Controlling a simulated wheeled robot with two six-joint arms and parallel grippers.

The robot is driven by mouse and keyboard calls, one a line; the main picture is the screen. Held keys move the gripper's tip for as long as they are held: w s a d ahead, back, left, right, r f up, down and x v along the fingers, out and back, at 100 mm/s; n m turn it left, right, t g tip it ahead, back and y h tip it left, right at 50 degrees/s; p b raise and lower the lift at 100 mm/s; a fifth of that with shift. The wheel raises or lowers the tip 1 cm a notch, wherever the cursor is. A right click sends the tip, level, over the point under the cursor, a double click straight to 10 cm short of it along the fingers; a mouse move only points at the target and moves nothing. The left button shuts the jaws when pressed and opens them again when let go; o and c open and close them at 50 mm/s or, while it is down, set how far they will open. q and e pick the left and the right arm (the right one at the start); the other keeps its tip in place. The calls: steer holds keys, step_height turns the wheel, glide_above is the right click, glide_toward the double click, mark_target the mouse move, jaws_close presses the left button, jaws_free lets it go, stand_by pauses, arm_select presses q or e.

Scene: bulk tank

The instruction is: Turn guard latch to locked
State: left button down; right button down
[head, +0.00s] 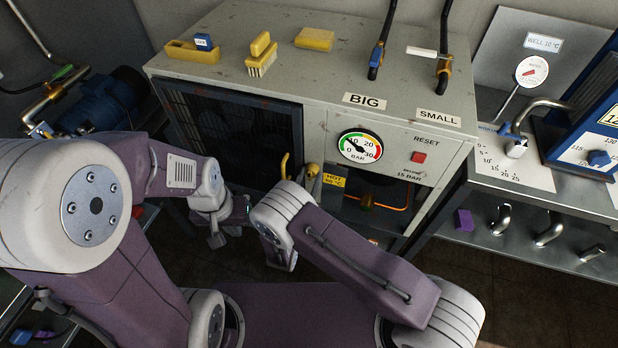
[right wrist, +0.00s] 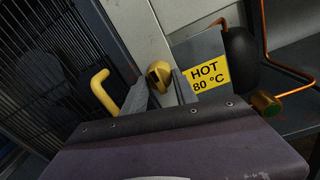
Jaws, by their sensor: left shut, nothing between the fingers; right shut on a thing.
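The guard latch (right wrist: 160,75) is a yellow knob on the grey post at the edge of the dark mesh guard (right wrist: 50,60). My right gripper (right wrist: 161,86) is shut on the latch, one finger on each side of it. The latch also shows in the head view (head: 313,170), where my right arm hides most of the gripper. A bent yellow handle (right wrist: 103,92) stands on the guard, left of the latch. My left gripper (head: 230,228) is shut and empty, low in front of the guard.
A yellow "HOT 80 °C" sign (right wrist: 207,73) is right of the latch, near a dark cylinder (right wrist: 240,55) and orange pipe. Above are a pressure gauge (head: 360,147) and a red reset button (head: 418,158).

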steer(key=n, duration=0.4)
steer(key=shift+n+p, duration=0.3)
steer(key=n, duration=0.4)
steer(key=shift+d+r, duration=0.1)
steer(key=n, duration=0.4)
steer(key=shift+s+n+g+p, duration=0.1)
steer(key=shift+n+g+p, duration=0.3)
steer(key=shift+r+n+h, duration=0.1)
steer(key=shift+n+h, duration=0.3)
steer(key=shift+n, duration=1.6)
steer(key=c, duration=1)
jaws_free()
steer(key=shift+o, duration=0.2)
